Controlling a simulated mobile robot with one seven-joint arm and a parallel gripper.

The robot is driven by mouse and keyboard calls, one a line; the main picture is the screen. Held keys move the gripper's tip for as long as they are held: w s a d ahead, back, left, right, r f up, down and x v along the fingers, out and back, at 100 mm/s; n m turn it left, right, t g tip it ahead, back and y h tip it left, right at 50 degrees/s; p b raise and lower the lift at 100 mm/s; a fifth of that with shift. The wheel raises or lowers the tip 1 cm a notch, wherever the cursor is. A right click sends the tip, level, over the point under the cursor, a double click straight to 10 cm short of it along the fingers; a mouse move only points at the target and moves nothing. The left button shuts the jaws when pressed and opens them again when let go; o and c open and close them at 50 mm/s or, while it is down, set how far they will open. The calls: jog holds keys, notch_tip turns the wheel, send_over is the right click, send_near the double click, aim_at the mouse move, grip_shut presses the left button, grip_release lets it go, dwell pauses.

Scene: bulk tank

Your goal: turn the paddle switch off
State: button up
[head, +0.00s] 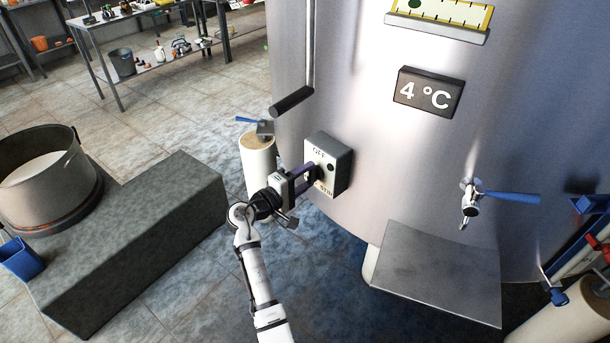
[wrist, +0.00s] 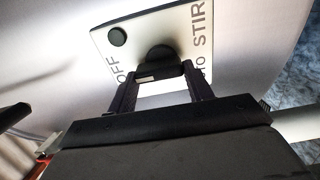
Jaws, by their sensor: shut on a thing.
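The switch box (head: 343,166) is a grey box with a pale face on the steel tank wall. Its face (wrist: 150,26) also shows in the wrist view, with OFF at the left, STIR at the right, a partly covered third label and a small round black button (wrist: 118,37). The black paddle switch (wrist: 160,55) stands out from the middle of the face. My gripper (head: 309,174) reaches it from the left in the head view. In the wrist view its fingers (wrist: 160,74) are shut on the paddle, one on each side. Which label the paddle points at is unclear.
A dark handle (head: 291,102) hangs above and left of the box. A blue-levered tap (head: 472,200) and a slanted metal plate (head: 440,275) are at the right. A grey block (head: 140,240) with a large pot (head: 45,190) stands at the left.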

dwell(0.4)
jog(key=o, duration=1)
jog(key=b+v, duration=0.4)
jog(key=v, duration=1)
jog(key=shift+w+r, duration=0.1)
